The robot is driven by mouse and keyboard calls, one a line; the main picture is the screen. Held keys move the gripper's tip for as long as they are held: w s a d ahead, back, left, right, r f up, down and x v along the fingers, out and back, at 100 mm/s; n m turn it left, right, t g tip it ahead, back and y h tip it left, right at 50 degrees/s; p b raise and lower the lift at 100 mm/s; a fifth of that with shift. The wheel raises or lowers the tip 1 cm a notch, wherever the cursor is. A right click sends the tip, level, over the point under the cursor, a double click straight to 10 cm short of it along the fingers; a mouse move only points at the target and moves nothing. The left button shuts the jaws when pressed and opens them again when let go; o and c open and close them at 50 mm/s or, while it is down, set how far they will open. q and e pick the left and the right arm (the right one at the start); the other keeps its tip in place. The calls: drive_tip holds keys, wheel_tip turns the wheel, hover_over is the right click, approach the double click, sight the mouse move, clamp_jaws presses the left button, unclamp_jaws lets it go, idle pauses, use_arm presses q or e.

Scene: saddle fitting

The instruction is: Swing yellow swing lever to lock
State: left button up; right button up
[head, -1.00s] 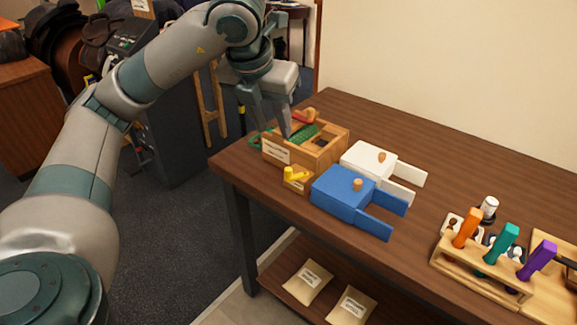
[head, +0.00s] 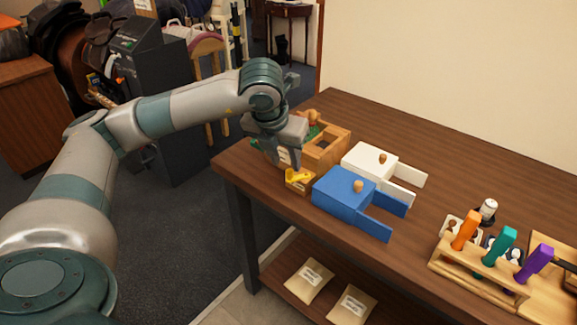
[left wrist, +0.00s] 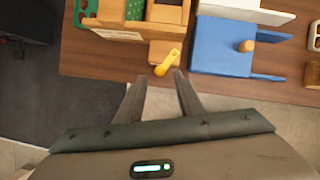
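The yellow swing lever (head: 299,176) sits on a small wooden block (head: 298,188) at the table's left front edge. The lever also shows in the left wrist view (left wrist: 167,63), slanting up to the right over its block. My left gripper (head: 291,163) is close to the lever in the head view and hides part of the wooden box behind it. In the left wrist view my left gripper (left wrist: 159,76) has its two fingers apart with nothing held, and the lever lies just beyond the tips, between their lines. My right gripper is in no view.
A wooden box (head: 337,151) with a green part (left wrist: 88,18) stands behind the lever. A blue block (head: 339,193) with a knob is close on the right, with a white block (head: 366,158) behind it. A tool rack (head: 478,268) stands farther right.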

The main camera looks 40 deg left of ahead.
sight(289, 171)
use_arm(q)
drive_tip(key=shift+p+x, duration=0.35)
drive_tip(key=shift+x, duration=2.2)
clamp_jaws()
